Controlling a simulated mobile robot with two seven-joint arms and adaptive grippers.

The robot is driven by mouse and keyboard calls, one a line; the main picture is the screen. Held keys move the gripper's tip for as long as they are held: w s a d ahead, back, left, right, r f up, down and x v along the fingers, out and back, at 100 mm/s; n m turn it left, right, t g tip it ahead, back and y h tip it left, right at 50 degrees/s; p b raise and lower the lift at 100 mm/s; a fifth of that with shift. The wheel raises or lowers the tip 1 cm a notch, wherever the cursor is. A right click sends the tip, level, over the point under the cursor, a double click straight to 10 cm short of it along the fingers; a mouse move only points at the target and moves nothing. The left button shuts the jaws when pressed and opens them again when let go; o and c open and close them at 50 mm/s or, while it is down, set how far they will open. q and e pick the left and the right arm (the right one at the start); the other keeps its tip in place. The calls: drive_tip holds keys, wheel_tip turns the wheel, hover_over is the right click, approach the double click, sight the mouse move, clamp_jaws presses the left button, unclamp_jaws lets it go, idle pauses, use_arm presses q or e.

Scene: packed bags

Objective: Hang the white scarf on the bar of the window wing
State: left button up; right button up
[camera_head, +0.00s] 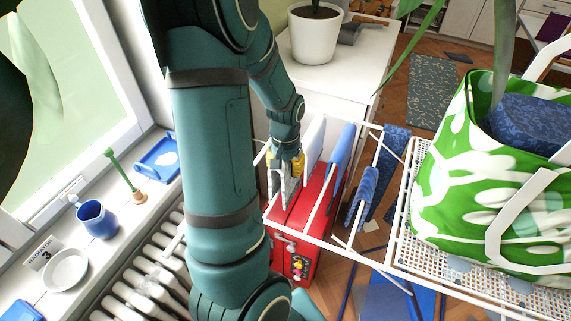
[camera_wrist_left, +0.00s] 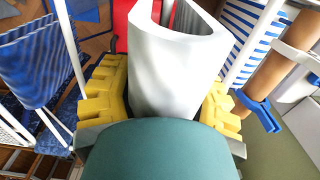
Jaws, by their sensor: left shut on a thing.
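The white scarf (camera_wrist_left: 175,70) is between the yellow fingers of my left gripper (camera_wrist_left: 165,100) in the wrist view, folded into a curved sheet. In the head view my left gripper (camera_head: 289,165) points down among the white bars of a drying rack (camera_head: 325,243), above a red box. The gripper is shut on the scarf, and a pale strip of the scarf (camera_head: 288,190) shows below the fingers. My arm hides part of the rack's window side. I cannot tell whether the scarf touches a bar. My right gripper is not in view.
Blue cloths (camera_head: 340,155) hang on the rack beside the gripper. The red box (camera_head: 305,225) stands beneath. A green-and-white bag (camera_head: 455,190) sits on the right. A radiator (camera_head: 145,280) and a sill with a blue cup (camera_head: 97,219) are at left.

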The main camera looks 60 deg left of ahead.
use_arm(q)
drive_tip(key=shift+f+b, duration=2.6)
drive_tip(key=shift+f, duration=0.9)
drive_tip(key=shift+f+b, duration=1)
drive_tip(key=shift+f, duration=0.3)
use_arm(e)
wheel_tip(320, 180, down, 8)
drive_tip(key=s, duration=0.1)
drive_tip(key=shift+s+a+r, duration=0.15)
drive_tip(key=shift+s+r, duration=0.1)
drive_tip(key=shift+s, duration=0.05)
use_arm(q)
drive_tip(key=o, duration=1.3)
drive_tip(key=shift+r, duration=0.15)
wheel_tip(320, 180, up, 12)
drive_tip(key=shift+f, duration=0.1)
